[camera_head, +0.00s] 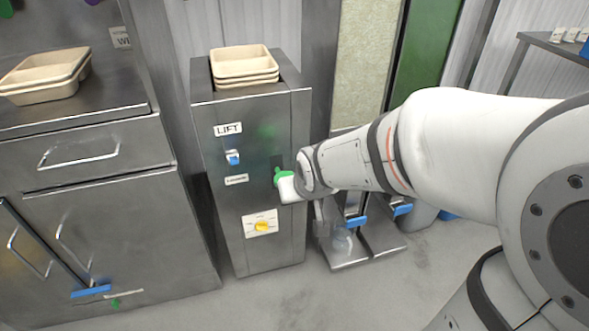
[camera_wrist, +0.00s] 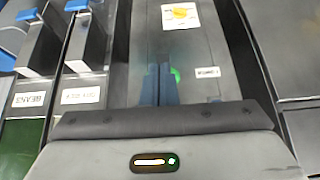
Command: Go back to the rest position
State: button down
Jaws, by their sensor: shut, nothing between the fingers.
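My arm reaches from the right toward the front of the steel lift cabinet (camera_head: 220,180), which carries a LIFT label and a stack of beige trays (camera_head: 243,64) on top. In the wrist view my gripper (camera_wrist: 157,70) is shut and empty, its dark blue fingers together in front of the cabinet face. A green part (camera_wrist: 176,75) shows right beside the fingertips; whether they touch it I cannot tell. In the head view a green part (camera_head: 280,176) shows at the arm's end, and the fingers cannot be made out.
A blue switch (camera_head: 233,158) and a yellow knob (camera_head: 263,226) are on the cabinet front. Dispensers with blue levers (camera_head: 355,222) stand right of it, behind my arm. A steel counter (camera_head: 110,100) with beige trays (camera_head: 45,75) is at left. The floor in front is clear.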

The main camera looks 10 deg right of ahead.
jog(key=s+d+r+g+p, duration=0.1)
jog(key=s+r+p, duration=0.3)
jog(key=r+p, duration=0.4)
jog(key=s+d+r+m+g+p, duration=0.1)
jog(key=s+d+r+p, duration=0.3)
jog(key=r+p, duration=0.5)
jog(key=s+d+r+m+g+h+p, duration=0.1)
jog(key=s+d+r+p, duration=0.2)
jog(key=r, duration=0.9)
jog(key=s+p, duration=0.3)
jog(key=p, duration=0.2)
jog(key=shift+r+g, duration=0.25)
jog(key=shift+g, duration=0.05)
